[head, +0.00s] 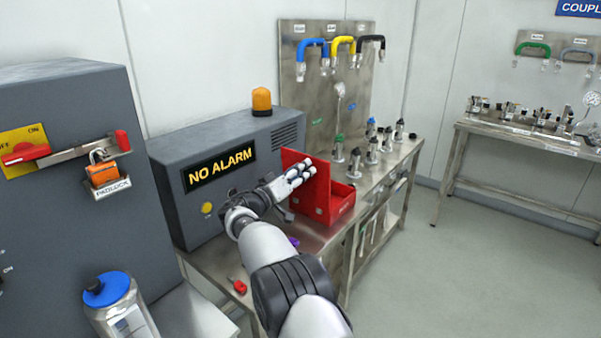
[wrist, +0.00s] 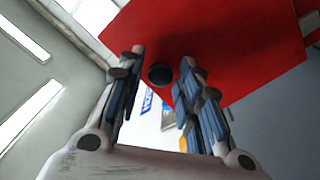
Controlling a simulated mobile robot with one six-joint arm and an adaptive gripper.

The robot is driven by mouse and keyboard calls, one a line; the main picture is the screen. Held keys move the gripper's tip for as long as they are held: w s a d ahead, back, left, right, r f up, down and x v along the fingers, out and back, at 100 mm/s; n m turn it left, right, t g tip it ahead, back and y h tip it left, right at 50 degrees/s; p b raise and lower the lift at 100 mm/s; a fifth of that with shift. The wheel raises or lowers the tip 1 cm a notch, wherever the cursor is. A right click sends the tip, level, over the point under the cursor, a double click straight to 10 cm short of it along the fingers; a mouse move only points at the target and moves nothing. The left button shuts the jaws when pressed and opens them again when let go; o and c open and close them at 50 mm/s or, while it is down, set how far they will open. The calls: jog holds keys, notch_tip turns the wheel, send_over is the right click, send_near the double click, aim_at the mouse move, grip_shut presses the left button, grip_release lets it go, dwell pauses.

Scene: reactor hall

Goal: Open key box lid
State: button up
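The red key box (head: 343,207) stands on the metal table, its open inside partly visible to the right. Its red lid (head: 290,159) is raised and stands about upright at the box's left side. My gripper (head: 300,174) is in front of the lid and covers part of it. In the wrist view, the lid (wrist: 235,45) fills the upper right, and a dark round knob (wrist: 160,74) shows on it. My gripper (wrist: 163,62) is open, its fingers apart on either side of the knob with gaps. I cannot tell how far the fingertips are from the lid.
A grey alarm cabinet (head: 180,175) reading "NO ALARM" stands left of the box, with an orange beacon (head: 262,102) on top. Several metal fittings (head: 372,150) stand behind the box. A red-handled tool (head: 238,286) lies at the table's front. Floor (head: 470,270) to the right is clear.

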jog(key=shift+o, duration=0.6)
jog(key=shift+a, duration=0.1)
jog(key=v, duration=1.2)
